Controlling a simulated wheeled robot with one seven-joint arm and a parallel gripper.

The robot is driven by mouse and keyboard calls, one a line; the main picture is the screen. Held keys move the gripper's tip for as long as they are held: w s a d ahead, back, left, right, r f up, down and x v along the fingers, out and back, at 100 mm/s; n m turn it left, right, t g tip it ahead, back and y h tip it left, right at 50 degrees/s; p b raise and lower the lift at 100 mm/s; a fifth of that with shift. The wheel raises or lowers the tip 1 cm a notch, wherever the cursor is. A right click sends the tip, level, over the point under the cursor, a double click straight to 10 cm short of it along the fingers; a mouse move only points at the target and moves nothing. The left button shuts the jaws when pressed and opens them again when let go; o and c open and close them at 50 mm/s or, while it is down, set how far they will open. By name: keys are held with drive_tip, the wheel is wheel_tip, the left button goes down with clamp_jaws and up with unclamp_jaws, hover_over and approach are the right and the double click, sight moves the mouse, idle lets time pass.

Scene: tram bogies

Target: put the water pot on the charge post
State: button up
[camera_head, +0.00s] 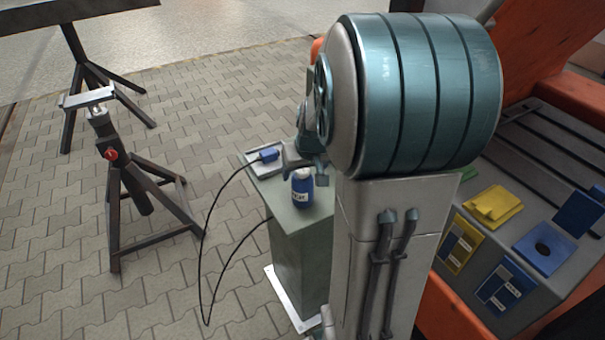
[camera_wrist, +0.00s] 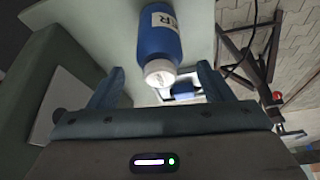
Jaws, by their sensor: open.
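The water pot (camera_head: 302,190) is a blue bottle with a white cap and a white label. It stands upright on the top of the grey-green charge post (camera_head: 298,255), close to the front edge. My gripper (camera_head: 306,170) is open, just behind the pot and partly hidden by my arm. In the wrist view the pot (camera_wrist: 160,38) lies ahead of the open gripper (camera_wrist: 160,80), with its cap roughly midway between the two fingers. No finger clearly touches it. The pale post top (camera_wrist: 208,20) shows behind the pot.
A blue connector (camera_head: 269,155) on a black cable lies at the post's back left, and the cable loops down to the paving. A dark trestle stand (camera_head: 145,190) is to the left. A grey bench (camera_head: 505,265) with yellow and blue holders is to the right.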

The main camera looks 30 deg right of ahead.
drive_tip(key=v, duration=0.7)
drive_tip(key=s+a+n+g+y, duration=0.1)
drive_tip(key=s+a+g, duration=0.1)
drive_tip(key=s+a, duration=1.1)
drive_tip(key=shift+s+a+f+n+p, duration=0.25)
drive_tip(key=shift+s+f+n+p, duration=0.15)
drive_tip(key=shift+s, duration=0.45)
